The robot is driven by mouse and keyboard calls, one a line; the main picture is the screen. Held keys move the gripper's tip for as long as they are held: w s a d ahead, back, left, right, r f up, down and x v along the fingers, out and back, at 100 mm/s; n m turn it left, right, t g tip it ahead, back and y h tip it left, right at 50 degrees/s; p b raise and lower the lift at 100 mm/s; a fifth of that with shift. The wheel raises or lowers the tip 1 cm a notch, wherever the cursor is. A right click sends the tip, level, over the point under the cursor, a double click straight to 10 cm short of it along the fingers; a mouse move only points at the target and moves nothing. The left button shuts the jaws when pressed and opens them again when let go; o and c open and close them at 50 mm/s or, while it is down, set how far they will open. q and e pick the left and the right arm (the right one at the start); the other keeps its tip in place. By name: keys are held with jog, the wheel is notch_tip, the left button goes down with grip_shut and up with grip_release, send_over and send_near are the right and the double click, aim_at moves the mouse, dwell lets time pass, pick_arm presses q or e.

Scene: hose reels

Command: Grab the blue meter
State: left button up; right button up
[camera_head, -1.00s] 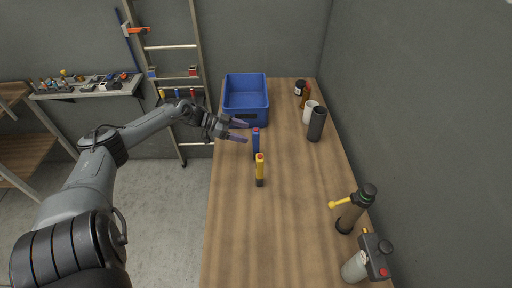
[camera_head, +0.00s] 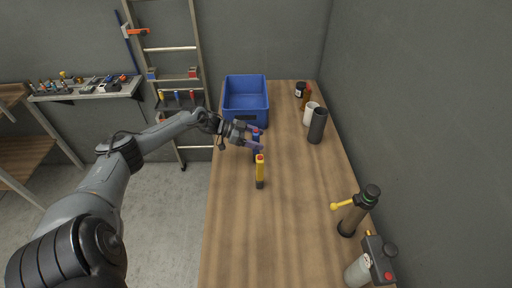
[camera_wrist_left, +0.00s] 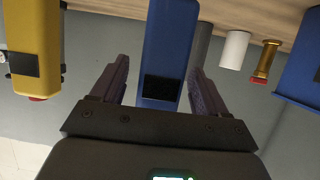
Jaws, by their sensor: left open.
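The blue meter (camera_head: 256,146) stands upright on the wooden table, behind the yellow meter in the head view and partly hidden by my gripper. My left gripper (camera_head: 256,138) is open, with its fingers reaching to either side of the blue meter. In the left wrist view the blue meter (camera_wrist_left: 166,55), with a dark screen, sits between the two open fingertips of the left gripper (camera_wrist_left: 160,80). Gaps show on both sides of it. My right gripper is in neither view.
The yellow meter (camera_head: 260,170) stands close in front of the blue one. A blue crate (camera_head: 246,122) stands behind it on the wooden table (camera_head: 285,230). A dark cylinder (camera_head: 317,126), a white cup (camera_head: 310,113) and a pump-like bottle (camera_head: 350,215) stand along the right side.

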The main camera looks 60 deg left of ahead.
pick_arm(q)
jog(key=c, duration=1.1)
